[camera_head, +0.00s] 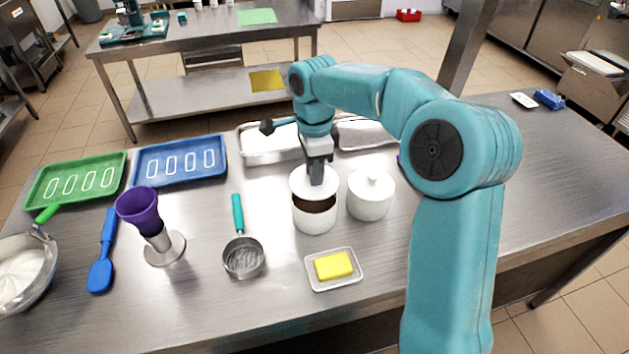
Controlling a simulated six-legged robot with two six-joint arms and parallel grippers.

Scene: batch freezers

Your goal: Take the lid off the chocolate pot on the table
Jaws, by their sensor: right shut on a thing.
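The chocolate pot (314,221) is a white round pot on the steel table (190,305), with dark brown contents showing at its front. Its white lid (300,183) is tilted above the pot's mouth, with a gap at the front; whether its back edge touches the rim is hidden. My right gripper (316,174) points down and is shut on the lid at its top, hiding the knob. A second white pot (370,204) with its lid on stands close to the right. My left gripper is not in view.
A tray with a yellow block (348,282) lies in front of the pot. A metal scoop (243,258) and a purple cup on a stand (140,210) are to the left. Metal pans (262,155) lie behind. Bare table shows right of my right arm.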

